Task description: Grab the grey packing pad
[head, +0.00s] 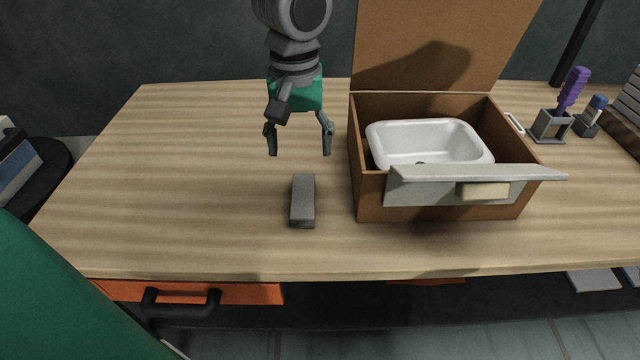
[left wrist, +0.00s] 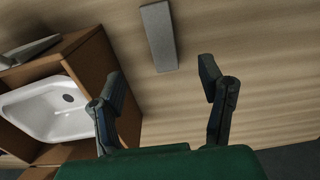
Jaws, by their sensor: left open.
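The grey packing pad (head: 302,201) is a small oblong block lying on the wooden table, left of the cardboard box. It also shows in the left wrist view (left wrist: 159,37), at the top middle, beyond my fingertips. My left gripper (head: 301,152) is open and empty. In the head view it appears above and behind the pad, its two fingers pointing down and apart. The left wrist view shows both fingers (left wrist: 160,82) spread with nothing between them. The pad is apart from the fingers. My right gripper is in neither view.
An open cardboard box (head: 437,212) holds a white basin (head: 425,138). A light grey angled piece with a tan block (head: 484,191) lies across its front. Holders with a purple-handled tool (head: 573,88) stand at the back right. The table (head: 180,180) left of the pad is clear.

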